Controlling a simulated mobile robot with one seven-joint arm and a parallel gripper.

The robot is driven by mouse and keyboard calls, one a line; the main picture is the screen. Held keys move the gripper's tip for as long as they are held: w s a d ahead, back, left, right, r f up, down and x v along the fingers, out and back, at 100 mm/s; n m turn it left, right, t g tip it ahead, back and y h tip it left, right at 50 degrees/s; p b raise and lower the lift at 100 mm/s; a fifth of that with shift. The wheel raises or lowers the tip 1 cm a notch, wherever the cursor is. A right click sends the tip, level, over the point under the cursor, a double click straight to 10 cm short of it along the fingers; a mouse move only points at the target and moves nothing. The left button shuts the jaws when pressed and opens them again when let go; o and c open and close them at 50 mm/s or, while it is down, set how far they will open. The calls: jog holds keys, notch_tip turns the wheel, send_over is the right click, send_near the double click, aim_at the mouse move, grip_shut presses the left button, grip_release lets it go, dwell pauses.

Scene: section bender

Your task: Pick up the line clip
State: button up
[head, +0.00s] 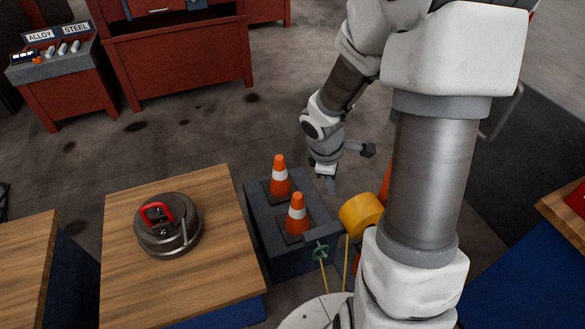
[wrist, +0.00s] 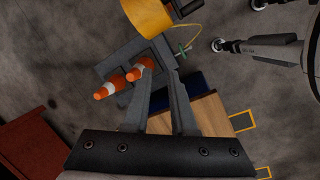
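A small green piece (head: 320,252) sits at the right front edge of the dark grey block, beside a thin yellow line; it looks like the line clip, but it is too small to make out its shape. It also shows in the wrist view (wrist: 184,50), above and right of the fingertips. My gripper (head: 330,186) hangs beyond the block, to the upper right of the cones, apart from the green piece. In the wrist view its two fingers (wrist: 157,74) stand apart with nothing held between them.
Two orange cones (head: 280,177) (head: 297,216) stand on the grey block (head: 262,232). A yellow drum-like part (head: 360,214) is right of the green piece. A wooden-topped table (head: 125,285) bears a round metal piece with a red handle (head: 155,212). Open floor lies behind.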

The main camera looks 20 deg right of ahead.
aim_at(314, 255)
jog(key=a+f+n+y+b, duration=0.1)
jog(key=f+b, duration=0.2)
jog(key=f, duration=0.7)
jog(key=f+n+y+b, duration=0.1)
jog(key=f+n+b, duration=0.1)
jog(key=f, duration=0.8)
jog(key=a+f+n+g+b, duration=0.1)
jog(key=f+b, duration=0.4)
jog(key=f, duration=0.5)
jog(key=shift+s+a+f+n+y, duration=0.2)
jog(key=shift+s+a+n+y, duration=0.1)
jog(key=shift+s+n+y, duration=0.15)
notch_tip(314, 255, down, 5)
jog(key=b, duration=0.3)
jog(key=shift+f+b, duration=0.15)
jog(key=shift+b, duration=0.25)
grip_shut()
